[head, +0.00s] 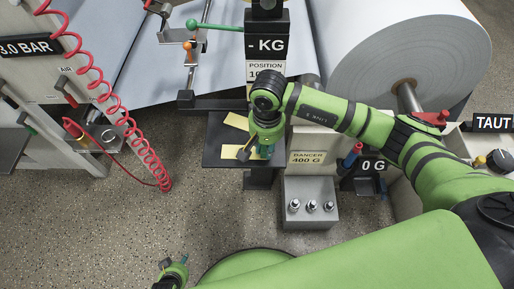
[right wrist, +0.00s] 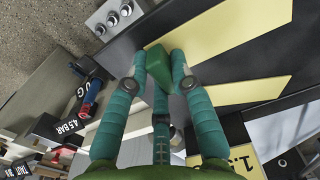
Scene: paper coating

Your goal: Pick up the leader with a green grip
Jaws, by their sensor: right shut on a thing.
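The green grip (right wrist: 156,66) of a leader is a green block between the fingertips of my right gripper (right wrist: 158,72) in the right wrist view. My right gripper is shut on it, over a dark shelf (head: 212,142). Yellow strips (right wrist: 215,27) lie on the shelf beside the block; I cannot tell which one joins the grip. In the head view, my right gripper (head: 263,150) hides most of the grip. A yellow piece (head: 237,121) shows to its left. My left gripper (head: 176,268) is low in the head view, away from the shelf, its jaws unclear.
A grey block with several metal studs (head: 312,206) and a dancer label stands right of the shelf. A large paper roll (head: 405,45) is behind. A red coiled air hose (head: 100,85) hangs at the left. The speckled floor (head: 110,225) is open at the lower left.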

